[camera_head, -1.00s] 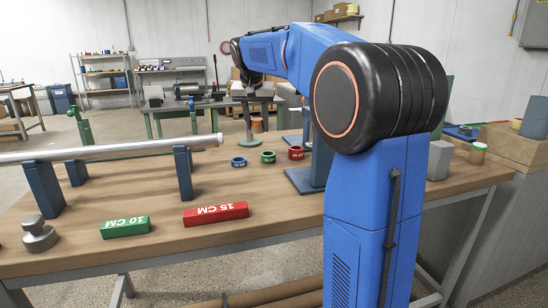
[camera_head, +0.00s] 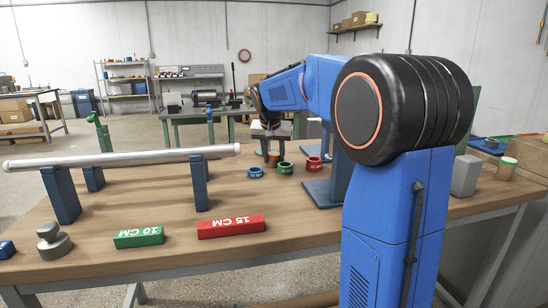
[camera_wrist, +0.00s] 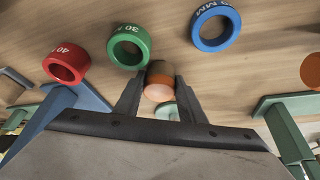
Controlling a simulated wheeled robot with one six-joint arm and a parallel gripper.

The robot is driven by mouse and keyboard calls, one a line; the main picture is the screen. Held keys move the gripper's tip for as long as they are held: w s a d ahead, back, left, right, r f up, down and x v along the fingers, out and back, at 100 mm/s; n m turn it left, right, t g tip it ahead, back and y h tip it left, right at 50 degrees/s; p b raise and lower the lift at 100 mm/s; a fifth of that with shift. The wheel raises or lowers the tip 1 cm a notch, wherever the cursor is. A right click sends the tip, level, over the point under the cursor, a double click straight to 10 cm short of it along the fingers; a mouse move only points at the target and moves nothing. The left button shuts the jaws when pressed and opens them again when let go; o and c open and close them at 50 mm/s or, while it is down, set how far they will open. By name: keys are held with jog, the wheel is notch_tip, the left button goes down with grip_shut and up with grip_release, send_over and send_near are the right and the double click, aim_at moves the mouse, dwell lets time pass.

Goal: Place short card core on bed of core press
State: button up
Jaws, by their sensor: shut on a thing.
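My gripper (camera_wrist: 158,94) is shut on a short brown-orange cylinder (camera_wrist: 159,86), which looks like the card core and sits between the two fingertips. In the head view, the same short card core (camera_head: 274,158) shows low under my wrist, behind the blue and green rings. Whether it touches the table cannot be told. A blue stand with a flat base plate (camera_head: 316,190) is partly hidden by my arm. Its blue plate (camera_wrist: 87,97) also shows at left in the wrist view. I cannot tell for certain which fixture is the core press, and its bed is not clearly visible.
Blue (camera_head: 255,171), green (camera_head: 285,168) and red (camera_head: 313,165) rings lie close by. A metal tube (camera_head: 120,157) rests on blue supports. Green (camera_head: 139,237) and red (camera_head: 231,227) length blocks lie in front. A grey block (camera_head: 465,175) stands at right.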

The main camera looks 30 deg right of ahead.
jog(key=o, duration=0.6)
jog(key=shift+f, duration=0.1)
jog(key=o, duration=0.4)
